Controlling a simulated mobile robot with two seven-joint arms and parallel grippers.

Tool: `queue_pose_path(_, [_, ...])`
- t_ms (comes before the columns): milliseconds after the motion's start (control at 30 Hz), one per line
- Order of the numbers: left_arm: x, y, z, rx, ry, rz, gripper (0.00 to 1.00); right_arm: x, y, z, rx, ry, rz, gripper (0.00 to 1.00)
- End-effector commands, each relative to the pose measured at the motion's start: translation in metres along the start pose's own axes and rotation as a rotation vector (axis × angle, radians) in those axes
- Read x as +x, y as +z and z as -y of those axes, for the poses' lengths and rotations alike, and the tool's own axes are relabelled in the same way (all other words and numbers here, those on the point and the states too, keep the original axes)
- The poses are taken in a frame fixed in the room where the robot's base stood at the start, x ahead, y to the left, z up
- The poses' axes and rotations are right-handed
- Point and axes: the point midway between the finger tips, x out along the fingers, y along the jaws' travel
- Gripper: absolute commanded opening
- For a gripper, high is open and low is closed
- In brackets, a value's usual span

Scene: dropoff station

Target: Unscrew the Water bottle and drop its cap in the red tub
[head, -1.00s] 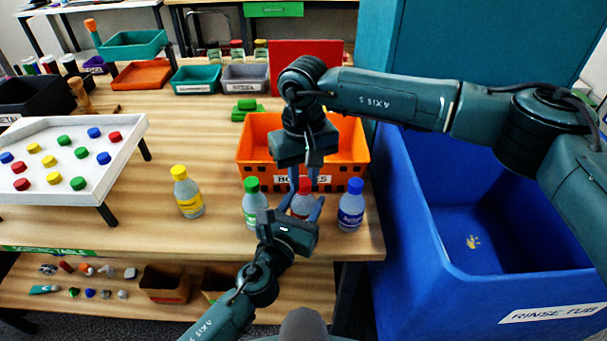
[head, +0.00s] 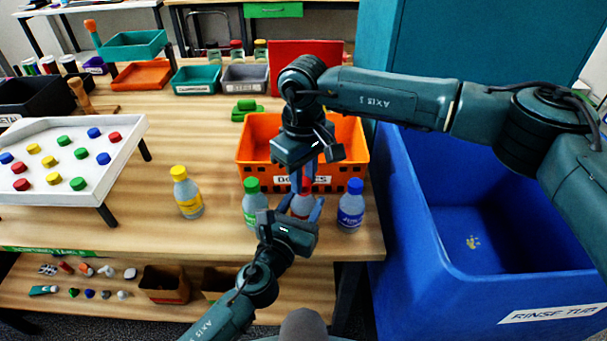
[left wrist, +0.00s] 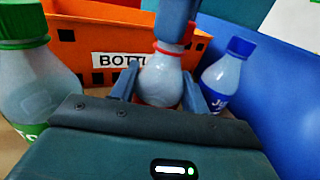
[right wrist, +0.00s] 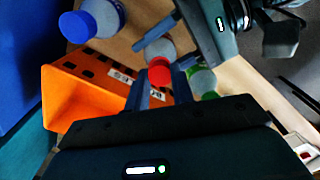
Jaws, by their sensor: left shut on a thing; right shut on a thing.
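The red-capped bottle (head: 301,210) stands upright at the table's front, before the orange crate; its label is hidden, so I cannot read whether it says Water. My left gripper (head: 302,208) is shut around its body from the front, as the left wrist view also shows (left wrist: 162,92). My right gripper (head: 304,180) points down from above and is shut on the red cap (right wrist: 159,72). The cap is still at the bottle's neck; I cannot tell how loose it is. An orange-red shallow tub (head: 142,75) lies at the back left.
A green-capped bottle (head: 254,205) and a blue-capped bottle (head: 351,207) stand close on either side. A yellow-capped bottle (head: 187,195) is farther left. The orange crate (head: 255,150) is just behind, and a blue rinse tub (head: 500,270) is at right. A red upright panel (head: 300,50) stands behind the crate.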

Motion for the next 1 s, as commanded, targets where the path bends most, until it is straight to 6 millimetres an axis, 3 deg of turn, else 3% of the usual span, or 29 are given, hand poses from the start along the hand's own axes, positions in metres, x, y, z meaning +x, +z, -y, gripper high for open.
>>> queue_pose_path(1000, [0.000, -0.001, 0.000, 0.000, 0.000, -0.001, 0.00, -0.024, 0.000, 0.000, 0.001, 0.000, -0.001, 0.00])
